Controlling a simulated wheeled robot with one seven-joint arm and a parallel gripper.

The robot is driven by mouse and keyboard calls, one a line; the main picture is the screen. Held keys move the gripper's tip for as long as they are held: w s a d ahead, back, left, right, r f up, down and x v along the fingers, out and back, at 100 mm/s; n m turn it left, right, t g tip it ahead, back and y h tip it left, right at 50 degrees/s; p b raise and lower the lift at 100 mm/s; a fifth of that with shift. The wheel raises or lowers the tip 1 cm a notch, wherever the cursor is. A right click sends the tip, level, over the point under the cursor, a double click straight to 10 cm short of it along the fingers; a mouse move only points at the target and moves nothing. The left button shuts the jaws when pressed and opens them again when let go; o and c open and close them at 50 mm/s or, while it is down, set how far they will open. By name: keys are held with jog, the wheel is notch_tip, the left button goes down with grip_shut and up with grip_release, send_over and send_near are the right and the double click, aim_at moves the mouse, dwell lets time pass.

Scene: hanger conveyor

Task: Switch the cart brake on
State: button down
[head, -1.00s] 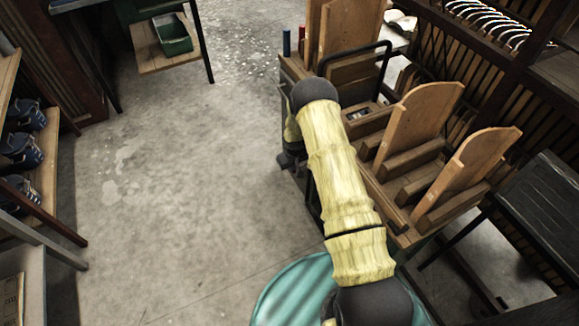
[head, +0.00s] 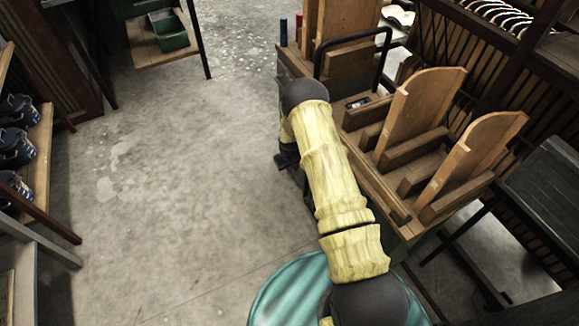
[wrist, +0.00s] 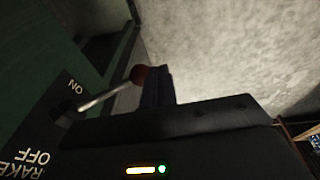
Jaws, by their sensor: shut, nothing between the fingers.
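The cart (head: 377,190) stands right of centre in the head view, with upright wooden boards on its wooden deck. The brake lever (wrist: 100,98) shows in the wrist view as a metal rod with a red knob (wrist: 138,73). It sticks out of a dark plate (wrist: 45,130) marked ON and BRAKE OFF, leaning toward the ON end in the picture. My gripper (wrist: 158,86) is shut and empty, its dark fingers beside the knob; I cannot tell whether they touch. In the head view my gripper (head: 287,160) is low at the cart's left side, partly behind my arm, and the lever is hidden.
Bare concrete floor (head: 170,200) lies open left of the cart. A shelf with blue shoes (head: 17,145) stands at the left edge, and a table with a green bin (head: 168,30) at the back left. A dark table (head: 545,200) stands close on the right.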

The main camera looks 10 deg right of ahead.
dwell(0.4)
jog(key=s+a+r+p, duration=0.2)
jog(key=s+a+r, duration=0.2)
jog(key=a+r, duration=0.4)
jog(key=shift+v, duration=1.2)
jog(key=shift+s, duration=0.1)
jog(key=s+d+r+m, duration=0.15)
jog(key=s+r, duration=0.25)
jog(key=r, duration=0.5)
jog(key=s+d+r, duration=0.2)
jog(key=s+r, duration=0.2)
jog(key=r, duration=0.4)
jog(key=s+d+r+m, duration=0.1)
jog(key=s+r, duration=0.4)
jog(key=s, duration=0.3)
jog(key=s+d+r, duration=0.2)
jog(key=s+r, duration=0.3)
jog(key=s, duration=0.3)
jog(key=w+p+v, duration=0.2)
jog(key=p+v, duration=1.1)
jog(key=shift+w+d+r, duration=0.15)
jog(key=shift+w+r, duration=0.05)
jog(key=shift+r, duration=0.1)
